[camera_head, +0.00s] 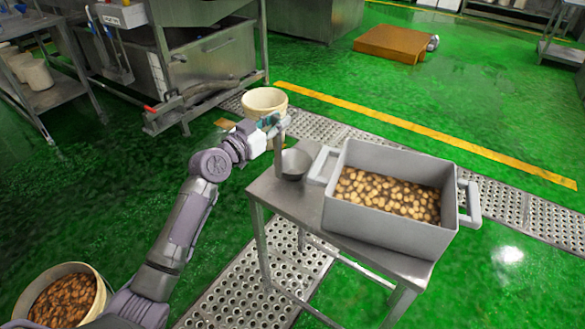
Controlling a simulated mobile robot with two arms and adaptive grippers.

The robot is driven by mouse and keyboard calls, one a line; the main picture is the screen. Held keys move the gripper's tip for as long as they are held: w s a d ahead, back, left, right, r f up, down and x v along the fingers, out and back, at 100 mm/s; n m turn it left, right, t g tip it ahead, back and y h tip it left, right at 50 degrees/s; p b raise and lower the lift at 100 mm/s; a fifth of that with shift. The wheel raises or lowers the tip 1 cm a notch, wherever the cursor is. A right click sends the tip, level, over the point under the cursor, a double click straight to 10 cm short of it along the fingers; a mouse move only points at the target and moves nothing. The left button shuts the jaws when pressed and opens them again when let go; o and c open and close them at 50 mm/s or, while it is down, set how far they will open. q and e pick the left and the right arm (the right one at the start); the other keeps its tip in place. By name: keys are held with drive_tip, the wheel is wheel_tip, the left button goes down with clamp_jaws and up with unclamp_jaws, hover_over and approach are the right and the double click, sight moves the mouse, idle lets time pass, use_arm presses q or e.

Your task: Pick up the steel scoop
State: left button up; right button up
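The steel scoop (294,165) is at the left end of the small steel table (281,203), beside the grey bin. Its round bowl is low at the table top and its handle stands upright on the bowl's left side. My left gripper (275,122) is at the upper end of the handle, with its fingers pointing right. The fingers are small and overlap the handle, so I cannot tell whether they are closed on it. My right gripper is not in view.
A grey bin (390,228) of potato-like pieces fills most of the table, its left handle (322,165) close to the scoop. A cream bucket (264,98) stands behind my gripper. A filled bucket (101,295) is at lower left. Green floor is open at right.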

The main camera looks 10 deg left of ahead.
use_arm(q)
clamp_jaws()
